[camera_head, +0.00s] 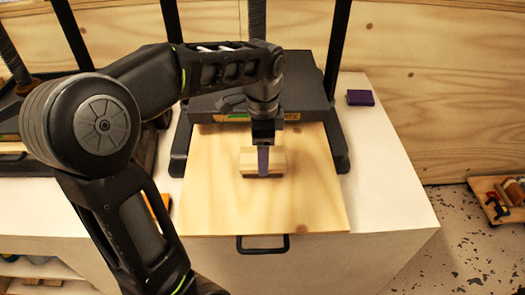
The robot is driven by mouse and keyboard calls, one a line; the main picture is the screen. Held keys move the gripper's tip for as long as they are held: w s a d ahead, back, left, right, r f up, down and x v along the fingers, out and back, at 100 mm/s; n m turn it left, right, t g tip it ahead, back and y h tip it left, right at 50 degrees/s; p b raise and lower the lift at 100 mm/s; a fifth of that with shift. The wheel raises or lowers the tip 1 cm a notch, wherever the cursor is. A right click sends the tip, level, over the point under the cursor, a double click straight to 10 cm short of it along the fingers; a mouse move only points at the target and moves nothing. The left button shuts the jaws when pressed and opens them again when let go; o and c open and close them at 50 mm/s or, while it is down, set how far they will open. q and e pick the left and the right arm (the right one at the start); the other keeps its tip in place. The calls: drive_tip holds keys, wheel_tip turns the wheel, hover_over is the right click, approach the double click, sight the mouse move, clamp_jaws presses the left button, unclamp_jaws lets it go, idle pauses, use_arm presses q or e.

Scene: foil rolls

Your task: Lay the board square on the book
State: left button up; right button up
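A small light wooden block (247,161), perhaps the board, is in the middle of a larger plywood panel (310,200). My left gripper (263,160) points down at it, with one greyish-purple finger across its near face. The other finger is hidden, so its grip is unclear. I cannot tell whether the block touches the panel. A small purple block (360,97), perhaps the book, lies flat on the white counter, right of and behind the gripper. My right gripper is not in view.
A dark machine (300,105) with black uprights stands behind the block, its feet flanking the panel. A black handle (263,244) is at the counter's front. The white counter (385,180) is clear on the right. A wooden tray of items (503,200) is at far right.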

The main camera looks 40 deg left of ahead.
use_arm(q)
drive_tip(key=shift+f, duration=0.25)
drive_tip(key=o, duration=1.4)
drive_tip(key=shift+r, duration=0.2)
wheel_tip(320, 180, up, 6)
drive_tip(key=shift+r, duration=0.1)
wheel_tip(320, 180, up, 6)
drive_tip(key=p, duration=0.5)
